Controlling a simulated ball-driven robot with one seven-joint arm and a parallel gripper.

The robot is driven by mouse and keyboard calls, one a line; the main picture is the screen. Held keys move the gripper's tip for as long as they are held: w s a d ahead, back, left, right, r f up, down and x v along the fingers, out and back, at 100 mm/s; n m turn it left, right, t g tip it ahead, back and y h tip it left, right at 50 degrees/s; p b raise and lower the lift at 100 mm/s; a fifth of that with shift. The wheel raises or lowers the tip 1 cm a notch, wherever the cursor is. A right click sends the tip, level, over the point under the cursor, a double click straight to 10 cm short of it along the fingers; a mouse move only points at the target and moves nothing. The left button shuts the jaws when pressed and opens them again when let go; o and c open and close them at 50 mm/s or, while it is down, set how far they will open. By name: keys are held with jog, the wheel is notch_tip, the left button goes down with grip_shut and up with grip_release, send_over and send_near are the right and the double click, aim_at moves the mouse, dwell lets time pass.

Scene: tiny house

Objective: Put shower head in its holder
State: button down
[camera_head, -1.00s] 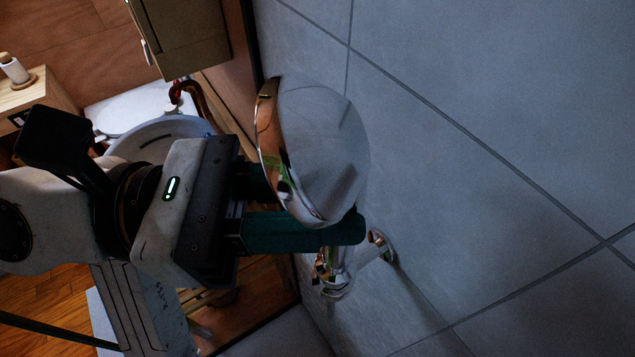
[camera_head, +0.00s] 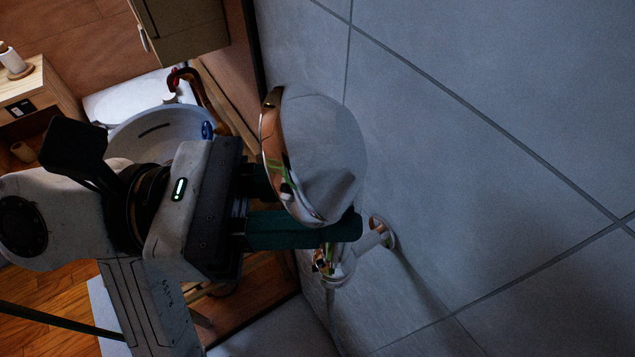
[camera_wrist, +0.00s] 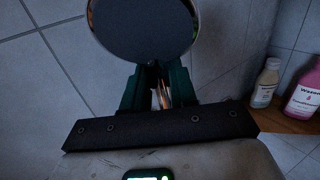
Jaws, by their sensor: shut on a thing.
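The shower head (camera_head: 322,150) is a round, shiny disc near the middle of the head view. My gripper (camera_head: 300,215) is shut on it just behind the disc, with its green fingers. In the wrist view the dark shower head face (camera_wrist: 143,28) stands beyond the fingers of my gripper (camera_wrist: 158,88), and a coppery part shows between them. The holder (camera_head: 345,262) is a chrome fitting on the tiled wall, just below and partly behind the fingers in the head view. The gap between shower head and holder is hard to judge.
The grey tiled wall (camera_head: 480,150) fills the right side. A white basin (camera_head: 160,130), a cabinet (camera_head: 182,30) and a wooden unit (camera_head: 35,95) stand behind my arm. In the wrist view a pink bottle (camera_wrist: 303,90) and a pale bottle (camera_wrist: 264,84) stand on a wooden shelf (camera_wrist: 285,120).

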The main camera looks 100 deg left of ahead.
jog(key=c, duration=0.8)
grip_release()
jog(key=s+d+b, duration=0.1)
jog(key=s+b, duration=0.1)
jog(key=s, duration=0.8)
jog(key=shift+s+d+f, duration=0.15)
jog(key=shift+s+f, duration=0.1)
jog(key=shift+s, duration=0.1)
jog(key=shift+w+f, duration=0.1)
